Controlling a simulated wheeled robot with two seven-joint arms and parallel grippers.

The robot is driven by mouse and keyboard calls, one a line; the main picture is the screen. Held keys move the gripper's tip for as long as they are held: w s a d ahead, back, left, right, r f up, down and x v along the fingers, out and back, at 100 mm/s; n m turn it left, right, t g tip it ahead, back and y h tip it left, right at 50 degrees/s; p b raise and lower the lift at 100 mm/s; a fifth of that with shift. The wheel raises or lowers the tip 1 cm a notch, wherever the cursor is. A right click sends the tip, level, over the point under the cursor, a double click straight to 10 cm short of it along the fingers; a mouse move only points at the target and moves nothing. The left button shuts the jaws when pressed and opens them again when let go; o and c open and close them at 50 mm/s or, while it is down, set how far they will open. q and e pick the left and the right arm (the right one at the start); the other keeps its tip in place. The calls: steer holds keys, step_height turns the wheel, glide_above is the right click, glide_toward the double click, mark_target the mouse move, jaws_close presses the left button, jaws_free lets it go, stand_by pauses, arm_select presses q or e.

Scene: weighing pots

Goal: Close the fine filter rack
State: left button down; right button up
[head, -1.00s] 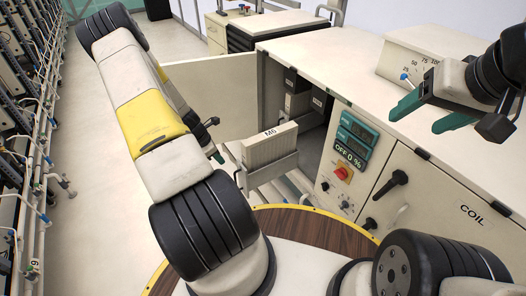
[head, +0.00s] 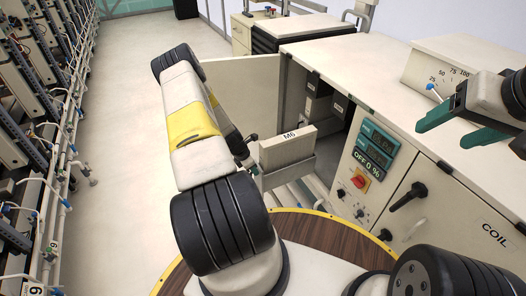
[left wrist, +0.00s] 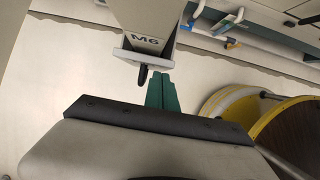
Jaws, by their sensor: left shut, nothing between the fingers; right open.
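The pulled-out rack (head: 296,174) sticks out of the open cabinet, a grey tray carrying a cream box marked M6 (head: 285,153). It also shows in the left wrist view, with the M6 box (left wrist: 146,25) at the top and a dark handle (left wrist: 143,76) on the tray's front. My left gripper (head: 254,170) is at the rack's outer end, mostly hidden behind my forearm. In the left wrist view its teal fingers (left wrist: 162,92) are shut and empty, close beside the handle; I cannot tell if they touch. My right gripper (head: 455,128) is open and empty above the bench top.
The cabinet door (head: 240,88) stands open left of the rack. A panel with a display (head: 372,150), red knob and black handle (head: 408,196) lies to the right, beside the COIL door. A dial box (head: 455,65) stands on the bench. Floor at left is clear up to the piped racks (head: 40,150).

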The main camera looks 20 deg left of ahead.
arm_select(q)
steer(key=shift+w+d, duration=0.2)
stand_by(0.3)
